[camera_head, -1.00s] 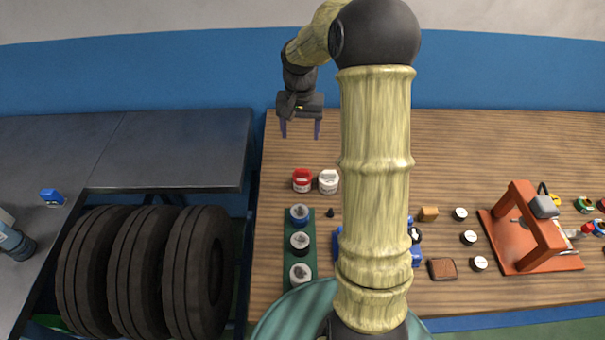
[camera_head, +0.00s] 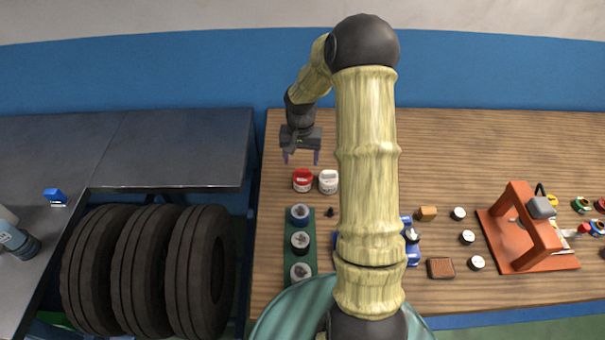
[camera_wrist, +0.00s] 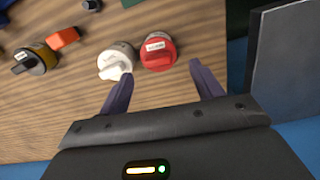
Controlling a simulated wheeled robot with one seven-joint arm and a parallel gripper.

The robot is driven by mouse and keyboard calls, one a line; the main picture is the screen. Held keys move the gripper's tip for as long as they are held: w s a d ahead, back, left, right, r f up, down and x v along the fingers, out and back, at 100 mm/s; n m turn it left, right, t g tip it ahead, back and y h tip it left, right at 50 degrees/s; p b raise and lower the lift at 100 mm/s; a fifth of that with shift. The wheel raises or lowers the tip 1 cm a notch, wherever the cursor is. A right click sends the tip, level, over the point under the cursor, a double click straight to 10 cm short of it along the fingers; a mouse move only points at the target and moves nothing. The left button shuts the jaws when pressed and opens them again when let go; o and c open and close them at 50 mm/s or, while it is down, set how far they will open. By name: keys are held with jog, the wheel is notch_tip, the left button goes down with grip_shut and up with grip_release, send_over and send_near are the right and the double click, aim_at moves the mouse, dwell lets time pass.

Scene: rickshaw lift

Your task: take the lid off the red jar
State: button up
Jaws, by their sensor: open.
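The red jar (camera_head: 302,181) stands on the wooden table near its left edge, with a red lid on top. It also shows in the wrist view (camera_wrist: 158,52), where its lid has a raised bar and a white label. A white jar (camera_head: 328,181) stands close to its right in the head view. My gripper (camera_head: 301,160) is open and empty, above and a little behind the two jars. In the wrist view, its two purple fingers (camera_wrist: 163,82) are spread, with the red jar beyond the gap, and one fingertip overlaps the white jar (camera_wrist: 117,62) in the picture.
A green tray (camera_head: 314,262) with several round dark-topped items stands in front of the jars. A red press-like frame (camera_head: 527,226) and small parts are at the right. A grey bench (camera_head: 180,150) with tyres (camera_head: 200,272) below lies left. The table behind the jars is clear.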

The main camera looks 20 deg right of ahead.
aim_at(302, 170)
jog(key=shift+w+d+f+p, duration=0.1)
jog(key=shift+f+p, duration=0.15)
jog(key=shift+f, duration=0.6)
jog(key=shift+d+f+p, duration=0.15)
jog(key=shift+f+p, duration=0.15)
jog(key=shift+f, duration=0.55)
jog(key=shift+w+d+f+p, duration=0.1)
jog(key=shift+f+p, duration=0.15)
jog(key=shift+f, duration=0.6)
jog(key=c, duration=1.1)
